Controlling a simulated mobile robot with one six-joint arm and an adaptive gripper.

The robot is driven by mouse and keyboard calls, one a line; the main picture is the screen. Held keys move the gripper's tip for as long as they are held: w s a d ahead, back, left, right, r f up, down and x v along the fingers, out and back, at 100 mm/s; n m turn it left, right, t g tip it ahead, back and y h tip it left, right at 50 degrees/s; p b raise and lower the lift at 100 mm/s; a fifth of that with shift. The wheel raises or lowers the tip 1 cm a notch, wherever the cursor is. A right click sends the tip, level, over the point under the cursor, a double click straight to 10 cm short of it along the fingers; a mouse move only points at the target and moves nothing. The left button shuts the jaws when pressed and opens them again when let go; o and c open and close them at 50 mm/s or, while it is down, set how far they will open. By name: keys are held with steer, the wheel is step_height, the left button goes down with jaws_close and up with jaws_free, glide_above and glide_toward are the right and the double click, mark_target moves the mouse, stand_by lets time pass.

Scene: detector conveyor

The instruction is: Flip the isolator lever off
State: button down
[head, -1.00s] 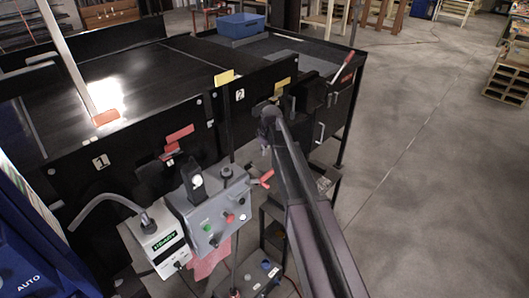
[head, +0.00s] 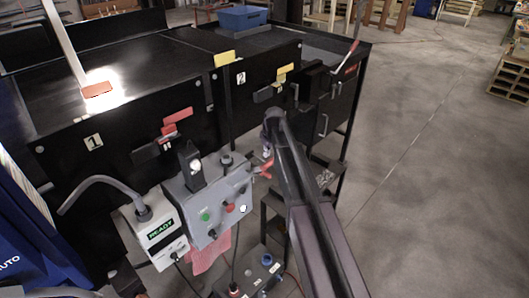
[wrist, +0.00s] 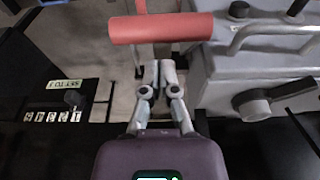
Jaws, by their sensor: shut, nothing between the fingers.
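The isolator lever has a red handle (head: 264,168) at the right side of the grey control box (head: 207,192). In the wrist view its thick red grip (wrist: 160,28) lies crosswise at the top of the picture, on a thin red stem. My gripper (head: 267,150) is just above and beside the lever in the head view. In the wrist view my gripper (wrist: 158,68) is shut and empty, its fingertips pointing at the red grip. A gap shows between tips and grip, though I cannot tell its depth. My arm hides part of the area right of the lever.
The grey box carries a green button (head: 205,217), a red button and black knobs. A white READY unit (head: 160,236) stands left of it. Black panels numbered 1 (head: 93,141) and 2 (head: 241,78) rise behind. A SET TO 3 label (wrist: 64,83) shows at left. Floor at right is clear.

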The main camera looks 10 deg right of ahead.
steer(key=shift+s+d+f+b, duration=0.2)
steer(key=shift+s+f+b, duration=0.1)
steer(key=shift+f, duration=0.25)
steer(key=shift+s+f, duration=0.1)
